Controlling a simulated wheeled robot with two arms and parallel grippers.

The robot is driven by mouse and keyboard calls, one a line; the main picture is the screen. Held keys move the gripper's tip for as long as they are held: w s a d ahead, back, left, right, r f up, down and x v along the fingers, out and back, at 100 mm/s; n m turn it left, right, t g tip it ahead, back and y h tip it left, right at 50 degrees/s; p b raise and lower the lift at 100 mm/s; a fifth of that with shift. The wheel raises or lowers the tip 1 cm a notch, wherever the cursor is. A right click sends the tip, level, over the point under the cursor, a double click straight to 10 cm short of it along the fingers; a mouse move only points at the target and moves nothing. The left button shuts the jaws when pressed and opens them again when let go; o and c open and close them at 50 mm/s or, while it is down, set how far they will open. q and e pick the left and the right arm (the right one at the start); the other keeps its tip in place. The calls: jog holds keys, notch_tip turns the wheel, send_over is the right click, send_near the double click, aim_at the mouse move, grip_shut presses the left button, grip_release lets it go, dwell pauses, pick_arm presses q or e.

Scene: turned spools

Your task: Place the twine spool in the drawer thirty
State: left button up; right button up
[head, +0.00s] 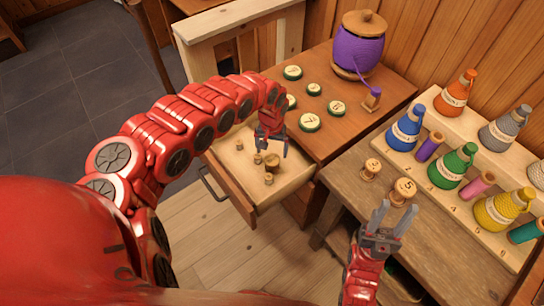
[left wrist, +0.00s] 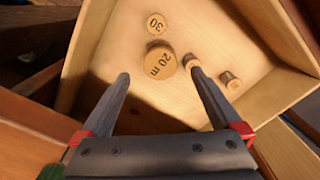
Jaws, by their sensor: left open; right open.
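The open drawer (head: 226,158) holds several small wooden pieces. In the left wrist view, a flat disc marked 30 (left wrist: 155,23) and a larger round piece marked 20 m (left wrist: 160,62) lie in it, with two smaller pieces (left wrist: 230,82) to the right. I cannot tell which is the task's spool. My left gripper (head: 272,152) is open above the drawer, its fingers either side of the 20 m piece. My right gripper (head: 396,208) is open above the right-hand table.
Several green-rimmed numbered discs (head: 292,72) lie on the cabinet top. On the right-hand table, a wooden spool marked 5 (head: 403,190) and a smaller one (head: 371,168) stand near a rack (head: 463,216) of colored cones and spools. Floor before the drawer is clear.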

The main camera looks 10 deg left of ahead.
pick_arm(q)
jog(key=shift+r, duration=1.3)
